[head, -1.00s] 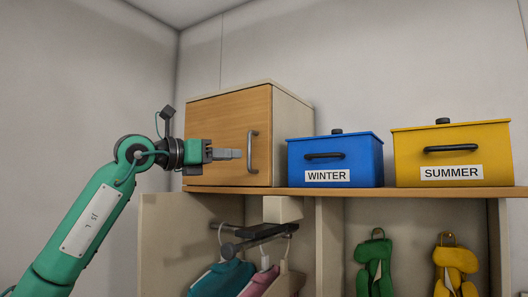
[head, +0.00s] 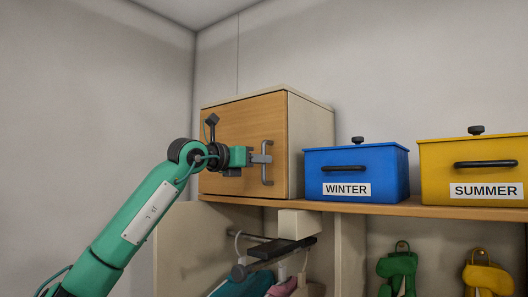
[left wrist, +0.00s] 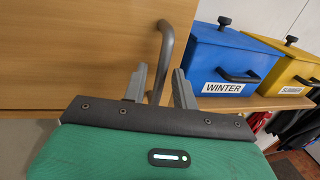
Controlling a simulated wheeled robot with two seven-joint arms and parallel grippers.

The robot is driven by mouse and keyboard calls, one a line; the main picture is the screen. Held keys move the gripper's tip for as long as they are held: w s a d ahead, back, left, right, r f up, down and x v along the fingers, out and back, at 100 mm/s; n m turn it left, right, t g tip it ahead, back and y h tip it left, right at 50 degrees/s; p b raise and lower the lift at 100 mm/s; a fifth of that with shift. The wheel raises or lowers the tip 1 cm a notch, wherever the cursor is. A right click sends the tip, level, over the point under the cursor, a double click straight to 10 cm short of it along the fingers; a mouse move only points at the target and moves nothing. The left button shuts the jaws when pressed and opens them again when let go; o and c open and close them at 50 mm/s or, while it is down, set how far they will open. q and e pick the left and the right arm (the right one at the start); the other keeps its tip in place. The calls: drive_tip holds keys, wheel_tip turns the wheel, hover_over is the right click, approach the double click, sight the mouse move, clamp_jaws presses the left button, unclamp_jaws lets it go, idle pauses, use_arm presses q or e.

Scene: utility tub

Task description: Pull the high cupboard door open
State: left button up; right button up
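The high cupboard (head: 312,140) is a cream box with a wooden door (head: 235,125) on its front, and the door looks shut. A grey vertical bar handle (head: 267,181) is on the door's right side. It also shows in the left wrist view (left wrist: 167,42). My left gripper (head: 262,159) is at the handle's middle. In the left wrist view, its two grey fingers (left wrist: 159,80) stand apart, one on each side of the bar, with small gaps visible. My right gripper is in neither view.
A blue WINTER box (head: 372,172) and a yellow SUMMER box (head: 470,155) stand on the shelf (head: 405,208) right of the cupboard. The space before the door is clear except for my arm.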

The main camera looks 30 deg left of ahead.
use_arm(q)
drive_tip(key=shift+x, duration=1.1)
clamp_jaws()
drive_tip(key=shift+s, duration=0.2)
